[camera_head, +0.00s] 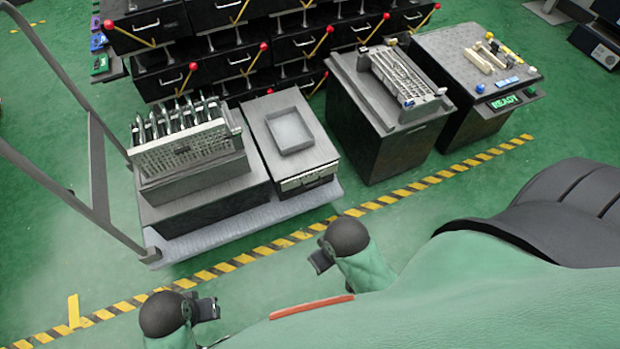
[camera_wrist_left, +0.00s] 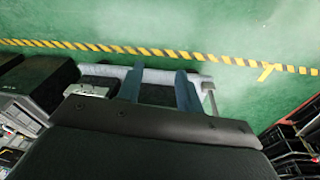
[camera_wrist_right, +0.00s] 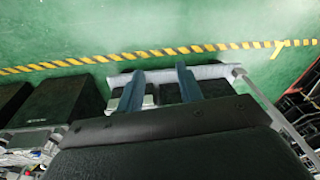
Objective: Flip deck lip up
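A low cart has a light grey deck (camera_head: 262,213), whose front edge runs just behind the striped floor line. No part stands out clearly as a hinged lip; a metallic strip (camera_head: 308,178) shows on the front of the right-hand box on the cart. My left gripper (camera_head: 208,309) and right gripper (camera_head: 320,262) are both in front of the cart, apart from it. In the left wrist view, the blue fingers (camera_wrist_left: 160,86) are spread with nothing between them. In the right wrist view, the fingers (camera_wrist_right: 161,86) are also spread and empty.
The cart carries a slotted metal rack (camera_head: 187,145) and a box with a square tray (camera_head: 290,130). A grey handle frame (camera_head: 98,170) rises at its left. Two dark stands (camera_head: 385,140) (camera_head: 478,90) are at the right; red-knobbed lever drawers (camera_head: 240,60) are behind. Green floor in front is clear.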

